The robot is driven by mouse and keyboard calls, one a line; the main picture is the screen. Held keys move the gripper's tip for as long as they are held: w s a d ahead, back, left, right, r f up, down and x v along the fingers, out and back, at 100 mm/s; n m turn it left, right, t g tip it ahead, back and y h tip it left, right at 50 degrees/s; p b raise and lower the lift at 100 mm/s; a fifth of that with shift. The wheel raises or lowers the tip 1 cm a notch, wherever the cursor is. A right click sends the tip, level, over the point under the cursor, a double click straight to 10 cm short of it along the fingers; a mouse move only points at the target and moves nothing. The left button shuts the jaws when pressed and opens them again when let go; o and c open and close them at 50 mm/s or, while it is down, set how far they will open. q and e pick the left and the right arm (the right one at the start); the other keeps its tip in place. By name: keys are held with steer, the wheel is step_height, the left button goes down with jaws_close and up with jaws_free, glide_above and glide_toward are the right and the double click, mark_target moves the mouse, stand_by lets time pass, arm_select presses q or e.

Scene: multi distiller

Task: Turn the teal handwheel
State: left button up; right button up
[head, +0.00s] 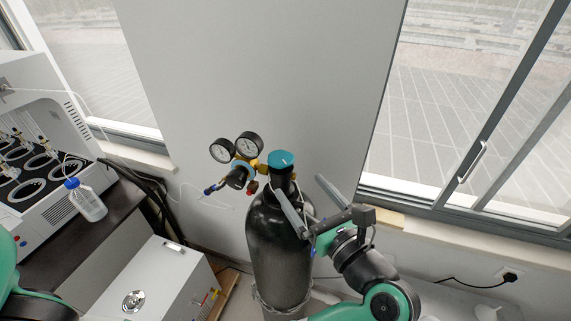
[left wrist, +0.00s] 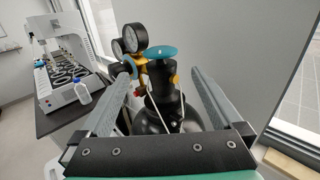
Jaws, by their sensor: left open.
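The teal handwheel (head: 281,158) sits on top of a dark gas cylinder (head: 278,245) at the middle of the head view. In the left wrist view the handwheel (left wrist: 162,52) shows upper centre, above the cylinder neck. My left gripper (head: 301,186) is open and empty, to the right of and below the handwheel. Its two grey fingers point up towards the valve and are apart from the handwheel. In the left wrist view the fingers (left wrist: 158,76) frame the valve from both sides. My right gripper is not in view.
Two round gauges (head: 234,149) and a yellow regulator (head: 245,166) stick out left of the handwheel. A white box (head: 150,281) stands at the lower left. A bottle with a blue cap (head: 87,202) stands by a white instrument (head: 60,205). Wall and windows lie behind.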

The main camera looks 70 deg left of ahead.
mark_target(284, 164)
arm_select(q)
steer(key=a, duration=0.3)
steer(key=a+p, duration=0.1)
steer(key=a, duration=0.5)
steer(key=shift+s+a, duration=0.15)
steer(key=shift+s, duration=0.1)
steer(key=c, duration=1.2)
